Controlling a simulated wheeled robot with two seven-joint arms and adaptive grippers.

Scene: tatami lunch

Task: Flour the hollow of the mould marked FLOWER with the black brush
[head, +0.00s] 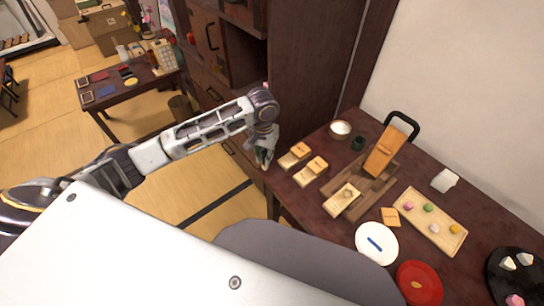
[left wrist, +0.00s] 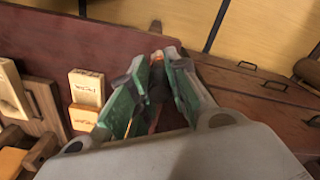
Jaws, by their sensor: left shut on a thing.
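My left gripper (head: 265,155) hangs at the left edge of the dark table, left of the light wooden moulds. In the left wrist view its green-padded fingers (left wrist: 158,92) are shut on a thin dark thing, seemingly the black brush (left wrist: 156,88), mostly hidden between them. Two mould pairs, a rear one (head: 294,156) and a front one (head: 311,170), lie near that edge. Another mould (head: 342,199) lies on a brown wooden board. A block with dark marking (left wrist: 86,86) shows in the left wrist view; I cannot read which says FLOWER. My right gripper is out of view.
A bowl of white powder (head: 341,129) and a dark green cup (head: 358,143) stand behind the moulds.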

